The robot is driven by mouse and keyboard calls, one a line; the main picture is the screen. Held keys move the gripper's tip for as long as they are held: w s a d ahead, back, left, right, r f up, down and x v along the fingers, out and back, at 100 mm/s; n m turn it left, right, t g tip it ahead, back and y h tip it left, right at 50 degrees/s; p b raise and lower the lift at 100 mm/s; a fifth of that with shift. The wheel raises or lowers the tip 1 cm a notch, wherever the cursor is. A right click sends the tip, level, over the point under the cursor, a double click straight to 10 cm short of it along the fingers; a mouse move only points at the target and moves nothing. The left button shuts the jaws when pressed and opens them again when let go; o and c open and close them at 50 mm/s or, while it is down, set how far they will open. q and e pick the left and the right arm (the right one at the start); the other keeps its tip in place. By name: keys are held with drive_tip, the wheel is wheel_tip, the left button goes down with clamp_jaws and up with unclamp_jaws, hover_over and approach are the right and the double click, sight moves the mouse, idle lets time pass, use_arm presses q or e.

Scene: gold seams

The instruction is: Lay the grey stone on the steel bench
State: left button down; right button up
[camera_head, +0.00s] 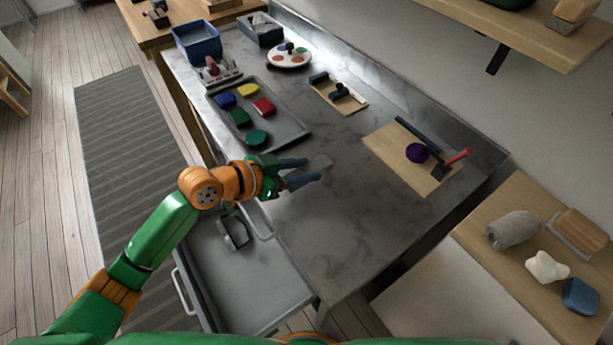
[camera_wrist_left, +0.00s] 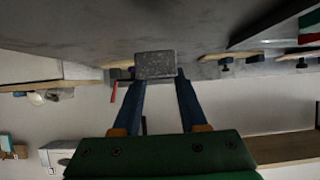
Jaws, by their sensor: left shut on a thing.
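My left gripper (camera_head: 314,168) reaches in over the front part of the steel bench (camera_head: 335,225). It is shut on the grey stone (camera_head: 322,161), a small speckled block held at its fingertips. The stone also shows in the left wrist view (camera_wrist_left: 155,65), between the two blue fingers, with the grey bench surface beyond it. I cannot tell whether the stone touches the bench or hangs just above it. My right gripper is not in view.
A grey tray of coloured blocks (camera_head: 288,130) lies behind the gripper. A small board (camera_head: 325,92) and a larger board (camera_head: 385,150) hold tools. An open drawer (camera_head: 265,290) juts out at the front.

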sight(305, 188)
use_arm(q)
drive_tip(key=f, duration=0.4)
drive_tip(key=shift+w+d, duration=0.2)
drive_tip(key=shift+d, duration=0.05)
drive_tip(key=shift+f, duration=0.15)
drive_tip(key=shift+c, duration=2.2)
unclamp_jaws()
